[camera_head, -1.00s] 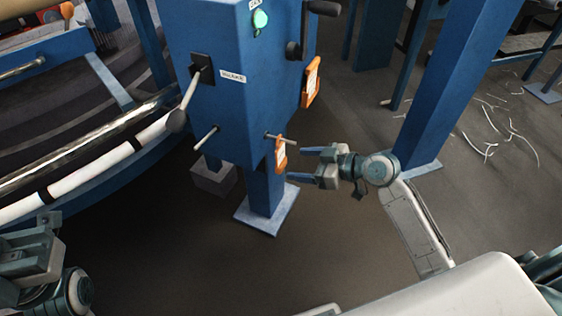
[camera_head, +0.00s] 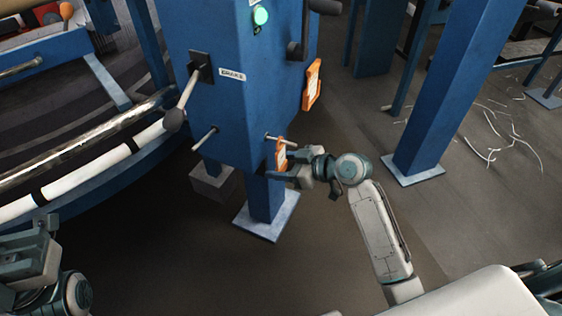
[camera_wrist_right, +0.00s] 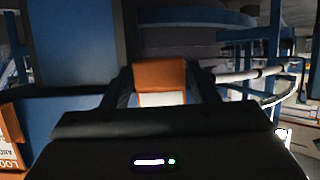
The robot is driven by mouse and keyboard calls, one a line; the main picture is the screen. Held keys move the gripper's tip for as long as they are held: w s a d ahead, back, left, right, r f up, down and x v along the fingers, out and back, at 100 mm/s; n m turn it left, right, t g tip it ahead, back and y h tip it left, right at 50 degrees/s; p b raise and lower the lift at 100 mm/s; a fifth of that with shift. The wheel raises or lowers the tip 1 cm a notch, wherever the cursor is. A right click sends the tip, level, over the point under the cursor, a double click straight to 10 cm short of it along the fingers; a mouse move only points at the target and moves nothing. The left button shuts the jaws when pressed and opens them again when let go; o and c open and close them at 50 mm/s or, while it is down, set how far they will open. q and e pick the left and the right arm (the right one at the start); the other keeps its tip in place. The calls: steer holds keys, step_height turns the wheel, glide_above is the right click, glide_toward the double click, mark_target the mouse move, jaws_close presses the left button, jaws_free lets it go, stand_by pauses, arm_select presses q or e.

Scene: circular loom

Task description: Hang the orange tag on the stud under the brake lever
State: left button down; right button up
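The orange tag (camera_head: 281,154) with a white label hangs on a peg (camera_head: 284,140) on the right face of the blue post. The brake lever (camera_head: 184,96) with its dark knob is on the front face, by the "BRAKE" label. The stud under the lever (camera_head: 204,139) is bare. My right gripper (camera_head: 287,167) is at the tag's lower right. In the right wrist view the tag (camera_wrist_right: 160,78) lies between the two open fingers, with a narrow gap on each side. My left gripper (camera_head: 44,226) is at the lower left, far from the tag; its fingers are unclear.
A larger orange-framed placard (camera_head: 312,84) is on the post's right side, above the peg, near a dark crank handle (camera_head: 296,50). The loom's curved rails (camera_head: 90,165) fill the left. Another blue column (camera_head: 437,100) stands at right. Floor in front is clear.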

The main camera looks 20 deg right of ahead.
steer(key=c, duration=0.7)
steer(key=shift+s+d+r+p, duration=0.2)
steer(key=shift+s+d+p, duration=0.1)
steer(key=shift+s+d, duration=0.1)
steer(key=shift+d, duration=0.05)
steer(key=shift+s, duration=0.1)
steer(key=shift+f+p+v, duration=0.15)
steer(key=shift+f+v, duration=0.05)
steer(key=shift+v, duration=0.6)
steer(key=shift+f+p+v, duration=0.1)
steer(key=shift+f+v, duration=0.05)
steer(key=shift+v, duration=0.65)
steer(key=shift+f+p+v, duration=0.15)
steer(key=shift+f+v, duration=0.05)
steer(key=shift+v, duration=0.55)
steer(key=shift+s+d, duration=0.15)
steer(key=shift+d, duration=0.05)
steer(key=shift+a, duration=0.1)
